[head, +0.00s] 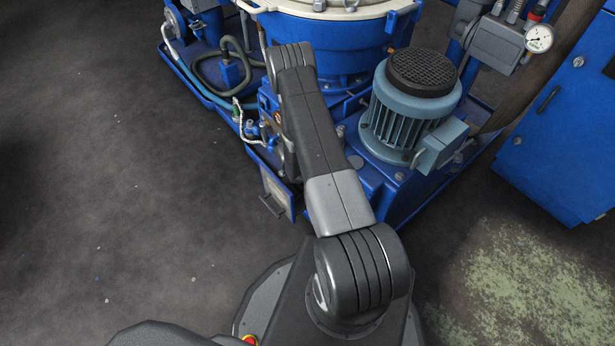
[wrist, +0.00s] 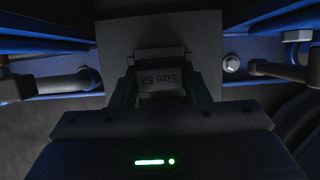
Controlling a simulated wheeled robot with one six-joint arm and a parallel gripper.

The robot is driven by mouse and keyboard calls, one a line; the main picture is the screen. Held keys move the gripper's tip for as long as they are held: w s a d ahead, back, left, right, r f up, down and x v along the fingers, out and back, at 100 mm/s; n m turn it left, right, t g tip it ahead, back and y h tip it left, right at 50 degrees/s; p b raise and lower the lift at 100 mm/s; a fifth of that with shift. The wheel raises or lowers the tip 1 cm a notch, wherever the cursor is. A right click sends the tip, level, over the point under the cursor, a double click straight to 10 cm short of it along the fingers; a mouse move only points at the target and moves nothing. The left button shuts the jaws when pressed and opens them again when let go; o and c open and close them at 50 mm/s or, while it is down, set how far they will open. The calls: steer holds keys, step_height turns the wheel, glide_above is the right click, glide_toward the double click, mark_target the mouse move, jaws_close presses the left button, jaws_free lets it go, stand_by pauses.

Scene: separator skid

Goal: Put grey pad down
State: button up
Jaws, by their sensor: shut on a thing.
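In the wrist view the grey pad (wrist: 160,86) is between the two fingers of my gripper (wrist: 162,74). The part in the jaws is a small grey block printed "Size 52", which reads upside down. A wider flat grey plate (wrist: 160,30) lies just beyond the block; I cannot tell whether it is part of the pad or a surface behind it. My gripper is shut on the pad. In the head view my arm hides the gripper and the pad.
Blue frame rails and bolts (wrist: 231,64) lie close on both sides in the wrist view. The head view shows the blue skid, a grey-blue motor (head: 412,105), a blue cabinet (head: 560,125) at right, and open dark floor (head: 110,200) at left.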

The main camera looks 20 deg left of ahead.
steer(key=shift+f+b, duration=0.3)
steer(key=shift+b, duration=0.2)
steer(key=shift+s+f+b, duration=0.1)
steer(key=shift+f+b, duration=0.25)
steer(key=shift+b, duration=0.15)
steer(key=o, duration=1.3)
steer(key=shift+c, duration=0.2)
steer(key=shift+s+r, duration=0.1)
steer(key=shift+r+p, duration=0.5)
steer(key=shift+p, duration=0.55)
steer(key=p+v, duration=0.2)
steer(key=v, duration=1)
